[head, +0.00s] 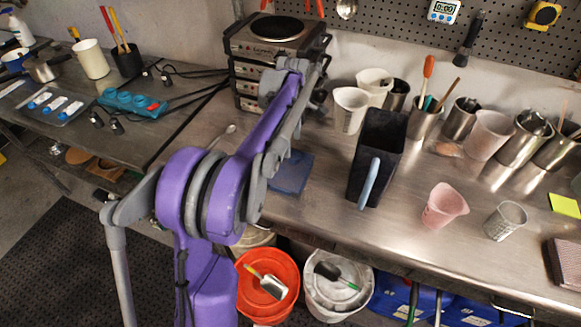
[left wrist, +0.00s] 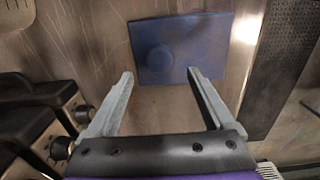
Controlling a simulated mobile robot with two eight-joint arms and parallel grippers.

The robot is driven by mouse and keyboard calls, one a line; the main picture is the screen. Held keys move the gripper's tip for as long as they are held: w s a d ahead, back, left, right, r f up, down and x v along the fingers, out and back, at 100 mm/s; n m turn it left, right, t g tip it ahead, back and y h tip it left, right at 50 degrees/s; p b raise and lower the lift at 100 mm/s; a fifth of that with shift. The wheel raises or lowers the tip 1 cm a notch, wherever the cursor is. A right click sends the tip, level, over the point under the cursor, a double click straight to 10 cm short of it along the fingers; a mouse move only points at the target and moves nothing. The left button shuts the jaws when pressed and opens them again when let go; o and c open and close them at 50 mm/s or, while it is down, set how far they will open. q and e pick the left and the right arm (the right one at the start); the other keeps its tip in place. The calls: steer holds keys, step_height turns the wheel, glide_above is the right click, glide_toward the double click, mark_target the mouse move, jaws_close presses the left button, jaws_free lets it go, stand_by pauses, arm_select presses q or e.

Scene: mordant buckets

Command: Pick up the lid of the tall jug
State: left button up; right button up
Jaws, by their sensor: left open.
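The tall jug (head: 387,132) is dark, square-sided and open on top, with a pale blue handle. It stands upright on the steel bench. A flat dark blue square lid (head: 291,174) lies on the bench left of the jug, partly hidden by my left arm. In the left wrist view the lid (left wrist: 208,38) shows a round knob. My left gripper (left wrist: 160,73) is open and empty, its fingertips spread near the lid's near edge, with the knob between their lines. In the head view my arm hides its fingers. My right gripper is not in view.
A stacked hot plate unit (head: 275,38) stands behind my left arm, and its knobs show close beside the left finger. White beakers (head: 350,108) and metal cups stand behind the jug. A pink beaker (head: 443,205) stands to its right. Buckets (head: 267,283) sit below the bench edge.

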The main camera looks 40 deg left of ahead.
mark_target(294, 154)
arm_select(q)
steer(key=f, duration=0.4)
steer(key=shift+w+d+f, duration=0.1)
steer(key=shift+d+f, duration=0.2)
steer(key=shift+f, duration=0.1)
jaws_close()
